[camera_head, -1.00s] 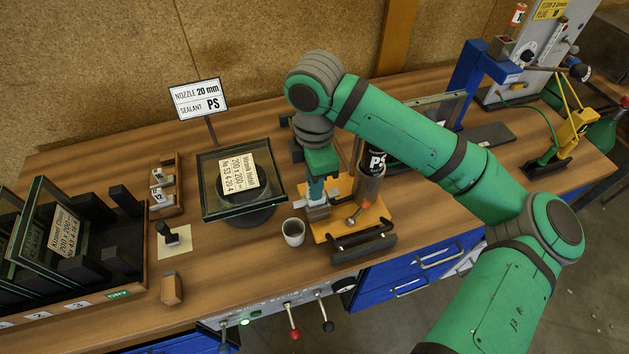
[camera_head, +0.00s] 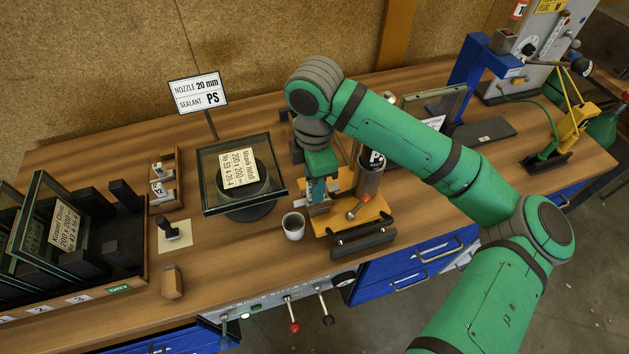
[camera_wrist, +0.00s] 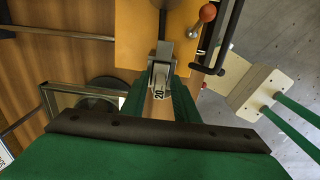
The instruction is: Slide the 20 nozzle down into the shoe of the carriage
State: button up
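The 20 nozzle (camera_wrist: 159,78), a small pale block marked 20, sits between the fingertips of my gripper (camera_wrist: 161,82) in the wrist view. My green fingers close on it from both sides. In the head view my gripper (camera_head: 318,200) points down at the left part of the orange carriage (camera_head: 345,214). In the wrist view the carriage (camera_wrist: 134,40) lies just beyond the nozzle, and a grey metal block, seemingly the shoe (camera_wrist: 163,50), meets its far end. I cannot tell how deep the nozzle sits in it. A PS sealant cylinder (camera_head: 369,180) stands on the carriage.
A glass unit (camera_head: 210,206) lies on a round stand left of the carriage. A white cup (camera_head: 293,226) stands close to my gripper. A rack of glass panes (camera_head: 60,225) is at far left. A red-knobbed lever (camera_wrist: 207,13) rises beside the shoe.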

jog(key=shift+o, duration=0.2)
notch_tip(320, 180, up, 11)
jog(key=shift+f, duration=0.1)
dwell(0.5)
dwell(0.5)
